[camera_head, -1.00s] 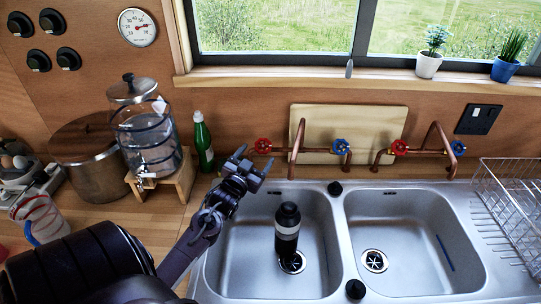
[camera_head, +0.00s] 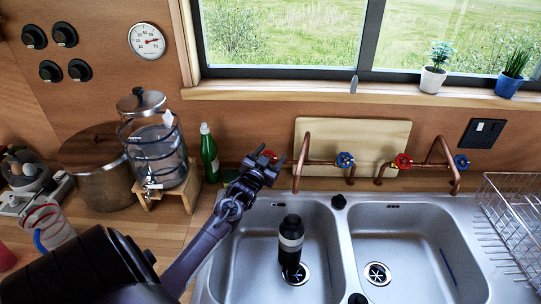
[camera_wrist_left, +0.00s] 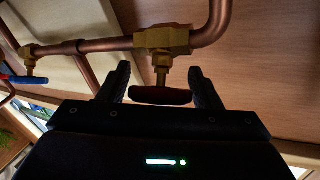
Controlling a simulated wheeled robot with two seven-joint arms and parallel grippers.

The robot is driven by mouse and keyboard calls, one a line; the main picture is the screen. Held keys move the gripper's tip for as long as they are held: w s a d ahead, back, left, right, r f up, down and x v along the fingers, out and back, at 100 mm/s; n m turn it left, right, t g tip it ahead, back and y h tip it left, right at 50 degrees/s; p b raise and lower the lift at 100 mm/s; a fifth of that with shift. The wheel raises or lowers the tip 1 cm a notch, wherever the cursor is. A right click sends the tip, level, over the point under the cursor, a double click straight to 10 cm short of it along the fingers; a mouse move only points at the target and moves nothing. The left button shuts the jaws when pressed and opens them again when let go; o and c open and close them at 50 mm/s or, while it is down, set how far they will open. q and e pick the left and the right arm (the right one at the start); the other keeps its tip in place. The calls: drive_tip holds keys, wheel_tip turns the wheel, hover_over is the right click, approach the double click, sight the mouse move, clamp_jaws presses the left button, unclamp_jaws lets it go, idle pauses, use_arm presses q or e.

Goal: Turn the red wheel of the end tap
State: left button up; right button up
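The red wheel of the left copper tap is mostly hidden behind my left gripper (camera_head: 270,163) in the head view, with only a bit of red showing. In the left wrist view the dark red wheel (camera_wrist_left: 160,96) is seen edge-on below a brass valve body (camera_wrist_left: 162,40). My left gripper's two fingers (camera_wrist_left: 162,92) are open, one on each side of the wheel, with a visible gap at the left and little gap at the right. I cannot tell whether the right finger touches it. My right gripper is not in view.
The left tap's blue wheel (camera_head: 345,160) and the other tap's red wheel (camera_head: 403,161) and blue wheel (camera_head: 461,162) are to the right. A green bottle (camera_head: 209,153) stands left of my gripper. A black-and-silver bottle (camera_head: 291,243) stands in the left basin.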

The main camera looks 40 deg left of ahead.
use_arm(q)
drive_tip(key=c, duration=0.6)
drive_tip(key=shift+a+n+g+y+b, duration=0.1)
drive_tip(key=shift+n+g+y+b, duration=0.2)
drive_tip(key=shift+n+y, duration=1)
drive_tip(key=o, duration=1)
drive_tip(key=shift+s, duration=0.1)
drive_tip(key=shift+s+f, duration=0.1)
drive_tip(key=shift+s, duration=0.1)
drive_tip(key=shift+b+v, duration=1)
drive_tip(key=shift+v, duration=2.65)
